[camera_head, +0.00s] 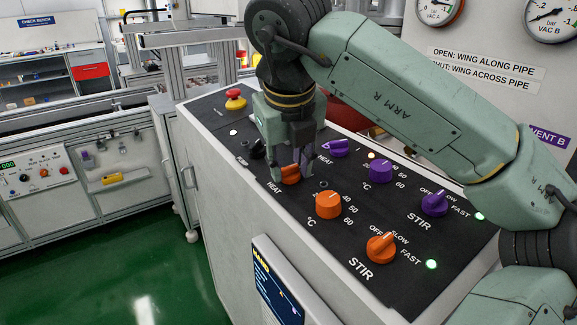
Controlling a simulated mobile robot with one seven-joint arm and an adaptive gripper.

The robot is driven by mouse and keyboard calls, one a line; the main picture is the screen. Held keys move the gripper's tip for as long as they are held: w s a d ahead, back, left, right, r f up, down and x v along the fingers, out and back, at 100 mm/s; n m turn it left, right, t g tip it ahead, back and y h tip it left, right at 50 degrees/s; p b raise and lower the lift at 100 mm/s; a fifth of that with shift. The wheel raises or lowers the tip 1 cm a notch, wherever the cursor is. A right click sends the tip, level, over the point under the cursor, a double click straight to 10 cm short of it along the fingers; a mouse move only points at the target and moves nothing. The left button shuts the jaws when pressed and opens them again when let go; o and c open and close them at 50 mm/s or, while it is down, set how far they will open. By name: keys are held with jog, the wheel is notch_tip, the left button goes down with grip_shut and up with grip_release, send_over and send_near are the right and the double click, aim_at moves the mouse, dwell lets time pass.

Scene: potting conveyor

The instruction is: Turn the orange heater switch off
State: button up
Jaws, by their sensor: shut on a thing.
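The orange heater switch (290,176) sits on the black control panel (345,242) next to a HEAT label. My gripper (294,170) points down over it, and its fingers are shut on the switch. The fingers partly cover the switch, so its exact pointing direction cannot be told. An indicator near it (324,184) looks dark.
Nearby are an orange temperature knob (328,205), an orange STIR knob (381,247), a purple HEAT switch (338,147), a purple temperature knob (380,170) and a purple STIR knob (434,204). A red emergency button (236,100) stands at the panel's far left. A screen (277,285) hangs on the front.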

aim_at(302, 190)
jog(key=n+y, duration=0.1)
jog(key=n, duration=0.2)
jog(key=shift+w+d+n+g, duration=0.1)
jog(key=shift+n+g, duration=0.2)
jog(key=shift+d+n+g+y+p, duration=0.1)
jog(key=shift+n+g+y+p, duration=0.3)
jog(key=shift+n, duration=1.5)
jog(key=shift+w, duration=0.1)
jog(key=o, duration=1.2)
jog(key=shift+c, duration=0.2)
jog(key=v, duration=1.2)
